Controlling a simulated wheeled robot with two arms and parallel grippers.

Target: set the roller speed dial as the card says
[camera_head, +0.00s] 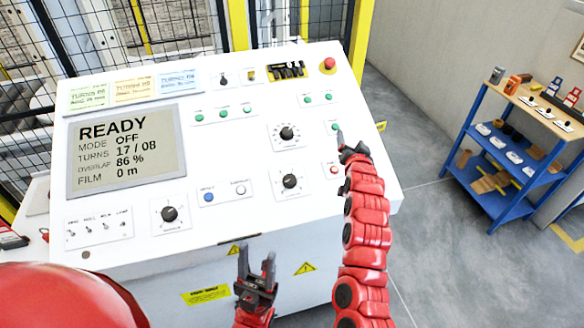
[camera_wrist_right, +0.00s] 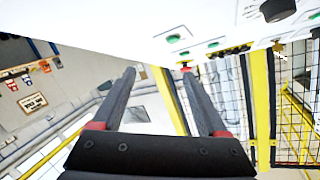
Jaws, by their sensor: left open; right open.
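The white console's screen (camera_head: 127,146) reads READY, MODE OFF, TURNS 17 / 08, OVERLAP 86 %, FILM 0 m. Three black dials show: an upper right dial (camera_head: 287,133), a lower right dial (camera_head: 289,181) and a lower left dial (camera_head: 169,213). Their labels are too small to read. Green, yellow and blue cards (camera_head: 134,90) lie along the top left; their small print is illegible. My left gripper (camera_head: 257,262) is open and empty at the console's front edge. My right gripper (camera_head: 343,146) is open and empty, right of the upper right dial; its open fingers (camera_wrist_right: 159,72) show in the wrist view.
A red mushroom button (camera_head: 328,64) sits at the console's top right. Green buttons (camera_head: 223,114) and toggle switches (camera_head: 88,227) are spread over the panel. A blue shelf (camera_head: 500,165) stands to the right beyond clear floor. Mesh fencing stands behind.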

